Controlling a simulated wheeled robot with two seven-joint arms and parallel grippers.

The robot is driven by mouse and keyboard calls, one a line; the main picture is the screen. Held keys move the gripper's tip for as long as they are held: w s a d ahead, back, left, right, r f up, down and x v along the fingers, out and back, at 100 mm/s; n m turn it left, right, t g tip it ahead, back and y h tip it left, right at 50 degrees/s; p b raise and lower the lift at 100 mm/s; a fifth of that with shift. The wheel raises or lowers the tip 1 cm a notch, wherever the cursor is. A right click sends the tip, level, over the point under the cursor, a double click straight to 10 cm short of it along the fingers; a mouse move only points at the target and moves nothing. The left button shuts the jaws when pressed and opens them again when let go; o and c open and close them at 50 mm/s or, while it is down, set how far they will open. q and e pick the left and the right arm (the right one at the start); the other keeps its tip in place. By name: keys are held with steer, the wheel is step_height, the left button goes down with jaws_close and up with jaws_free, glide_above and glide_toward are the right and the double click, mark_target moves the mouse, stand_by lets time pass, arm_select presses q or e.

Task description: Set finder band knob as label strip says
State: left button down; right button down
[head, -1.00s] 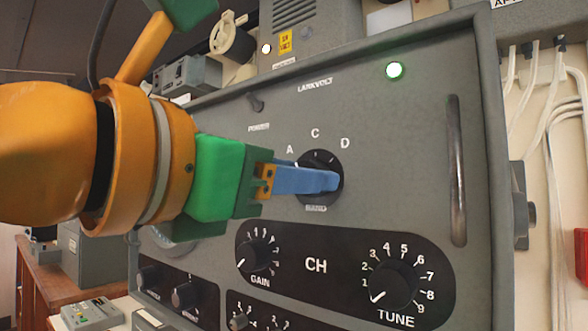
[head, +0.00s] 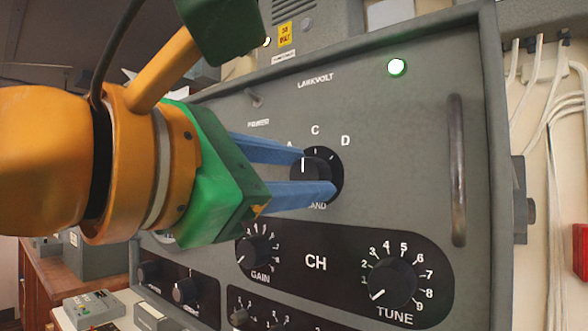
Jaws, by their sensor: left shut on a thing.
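The band knob (head: 314,168) is a round black knob on the grey panel, with A, C and D lettered around its top. Its white pointer line stands nearly upright; from this angle I cannot tell exactly which mark it meets. My left gripper (head: 318,173) is shut on the knob, one blue finger across its upper left and the other across its lower part. The fingers partly cover the A and the BAND lettering. No label strip stating a band setting is readable here. My right gripper is not in view.
Below are the GAIN knob (head: 257,251) and the TUNE knob (head: 392,283). A toggle switch (head: 255,97) sits upper left and a lit green lamp (head: 397,67) upper right. A vertical handle (head: 457,170) sticks out at the panel's right.

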arm_select(q)
steer(key=shift+r, duration=0.1)
steer(key=shift+c, duration=2)
jaws_free()
steer(key=b+v, duration=0.2)
steer(key=v, duration=0.5)
